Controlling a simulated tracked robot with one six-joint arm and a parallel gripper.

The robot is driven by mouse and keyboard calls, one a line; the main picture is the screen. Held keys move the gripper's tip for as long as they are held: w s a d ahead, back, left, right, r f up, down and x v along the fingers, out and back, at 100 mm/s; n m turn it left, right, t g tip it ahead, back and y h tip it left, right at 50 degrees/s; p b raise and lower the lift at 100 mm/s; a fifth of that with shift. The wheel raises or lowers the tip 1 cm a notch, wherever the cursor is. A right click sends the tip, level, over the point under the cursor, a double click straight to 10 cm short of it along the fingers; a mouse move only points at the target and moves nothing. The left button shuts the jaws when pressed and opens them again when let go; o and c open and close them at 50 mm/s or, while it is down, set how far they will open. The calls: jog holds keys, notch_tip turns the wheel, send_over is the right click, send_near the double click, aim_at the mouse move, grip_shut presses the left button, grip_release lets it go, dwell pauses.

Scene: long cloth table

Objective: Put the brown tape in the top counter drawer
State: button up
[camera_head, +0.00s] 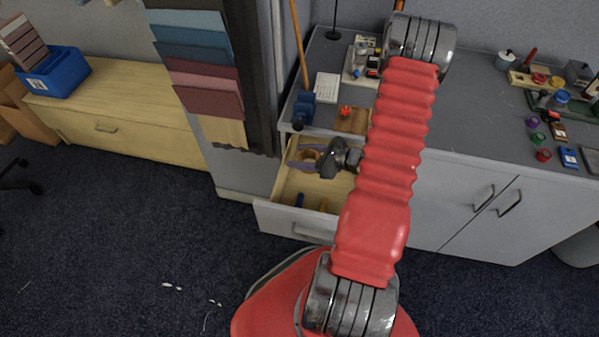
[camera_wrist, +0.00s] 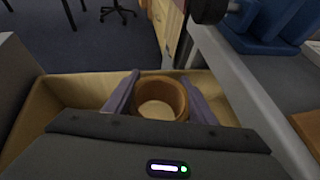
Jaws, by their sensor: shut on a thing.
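The brown tape (camera_wrist: 160,94) is a round roll held between the two purple-grey fingers of my gripper (camera_wrist: 158,98) in the wrist view. In the head view the tape (camera_head: 308,156) shows between the fingers of my gripper (camera_head: 309,162), over the open top counter drawer (camera_head: 290,226). The drawer (camera_wrist: 72,92) is a pale wooden box around and below the tape in the wrist view. I cannot tell whether the tape touches the drawer's bottom. My arm hides the drawer's right part in the head view.
The grey counter (camera_head: 470,110) above carries several small tools and pots. A blue item (camera_head: 303,108) stands at the counter's left end. Loose scraps (camera_head: 180,288) lie on the floor.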

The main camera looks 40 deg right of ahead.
send_over(303, 178)
notch_tip(303, 178, down, 5)
jog(key=shift+s+f, duration=0.15)
jog(key=shift+f, duration=0.6)
jog(key=shift+f, duration=2)
jog(key=o, duration=1.3)
jog(key=v, duration=1.2)
jog(key=shift+a, duration=0.15)
